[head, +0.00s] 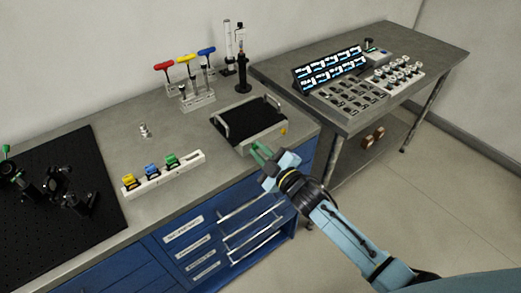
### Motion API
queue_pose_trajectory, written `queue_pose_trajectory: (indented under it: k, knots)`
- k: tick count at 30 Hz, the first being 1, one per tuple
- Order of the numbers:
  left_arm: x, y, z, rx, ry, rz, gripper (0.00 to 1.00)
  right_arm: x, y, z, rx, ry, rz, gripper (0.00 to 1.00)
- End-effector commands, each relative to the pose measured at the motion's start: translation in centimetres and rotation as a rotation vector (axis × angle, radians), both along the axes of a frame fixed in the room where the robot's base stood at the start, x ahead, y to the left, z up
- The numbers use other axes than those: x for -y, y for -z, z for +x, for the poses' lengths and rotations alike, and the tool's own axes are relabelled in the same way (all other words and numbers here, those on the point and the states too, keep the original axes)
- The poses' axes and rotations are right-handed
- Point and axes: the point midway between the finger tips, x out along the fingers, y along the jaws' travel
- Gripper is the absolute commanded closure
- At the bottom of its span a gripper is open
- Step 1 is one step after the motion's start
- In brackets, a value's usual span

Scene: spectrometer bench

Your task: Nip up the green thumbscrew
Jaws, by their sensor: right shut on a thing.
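My right gripper (266,155) is in front of the bench edge, beside the black-topped tray. It is shut on a small green piece (258,148) that looks like a handle; the fingers partly hide it, and its full shape is unclear. At the far left a green knob (6,149) shows at the picture's edge, by black mounts (55,185) on a black breadboard. A white rack (160,176) on the bench holds yellow, blue and green pieces; its green piece (171,160) is toward the right. I cannot tell for sure which green part is the thumbscrew. My left gripper is not in view.
A stand (197,102) holds red, yellow and blue T-handled drivers at the back. A tray with two handles (262,141) sits at the bench's right front. Blue drawers (190,245) are below. A second table (440,55) carries trays of parts. The bench around the white rack is mostly clear.

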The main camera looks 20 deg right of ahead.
Motion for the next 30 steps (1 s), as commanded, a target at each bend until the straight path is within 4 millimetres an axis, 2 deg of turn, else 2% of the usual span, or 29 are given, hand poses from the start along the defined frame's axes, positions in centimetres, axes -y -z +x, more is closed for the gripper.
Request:
queue_pose_trajectory:
  k: [15,16,20,21,30]
  knots:
    - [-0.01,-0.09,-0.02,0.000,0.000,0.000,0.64,0.01,0.03,0.01,-0.007,0.000,0.019,1.00]
    - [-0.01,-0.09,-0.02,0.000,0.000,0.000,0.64,0.01,0.03,0.01,-0.007,0.000,0.019,0.83]
    - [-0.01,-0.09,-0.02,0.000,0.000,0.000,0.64,0.01,0.03,0.01,-0.007,0.000,0.019,0.66]
    - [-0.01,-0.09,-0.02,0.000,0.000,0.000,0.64,0.01,0.02,0.00,-0.006,0.000,0.018,0.63]
    - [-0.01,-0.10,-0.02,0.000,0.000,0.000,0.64,0.08,0.05,-0.19,-0.006,0.000,0.018,0.63]
